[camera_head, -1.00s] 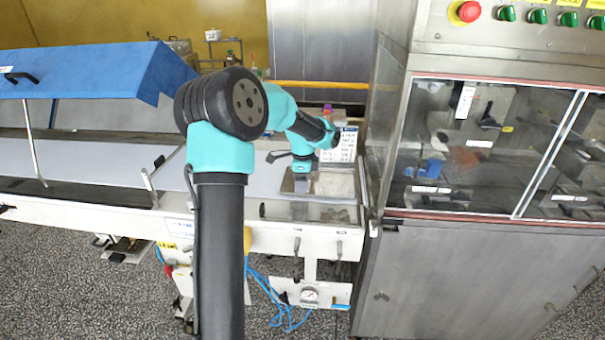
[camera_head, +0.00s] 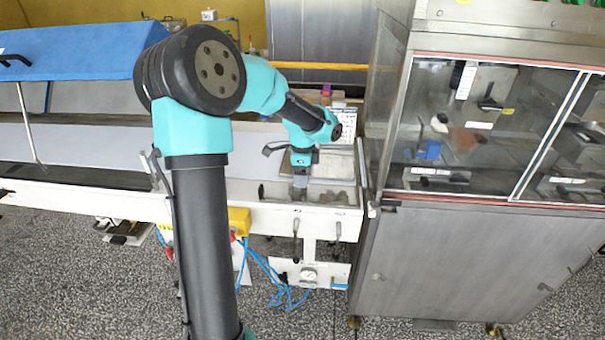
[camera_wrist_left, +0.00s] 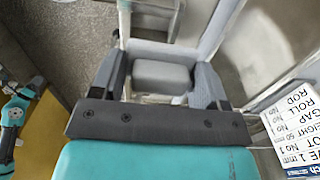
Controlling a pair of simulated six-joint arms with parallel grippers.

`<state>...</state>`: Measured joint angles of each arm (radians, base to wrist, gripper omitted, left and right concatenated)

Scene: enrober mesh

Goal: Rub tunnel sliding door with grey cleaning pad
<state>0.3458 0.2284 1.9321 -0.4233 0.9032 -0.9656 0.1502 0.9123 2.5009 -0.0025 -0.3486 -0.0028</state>
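The tall steel cabinet on the right has a glazed front of see-through door panels (camera_head: 470,135), with a pale upright divider between them. My left gripper (camera_head: 299,190) points down at the right end of the white conveyor, well left of this glazing. In the left wrist view a grey block-shaped pad (camera_wrist_left: 162,77) lies between the two fingers of my left gripper (camera_wrist_left: 160,72). The fingers are wide apart and close to the pad's sides. I cannot tell whether they press on it. The head view hides the pad's contact with the fingers. My right gripper is not in view.
The white conveyor frame (camera_head: 110,205) runs along the left, under a blue cover (camera_head: 70,55). A printed sign (camera_head: 342,125) stands behind my gripper, beside the cabinet's side wall. A gauge (camera_head: 309,275) and blue hoses hang below. Speckled floor is clear in front.

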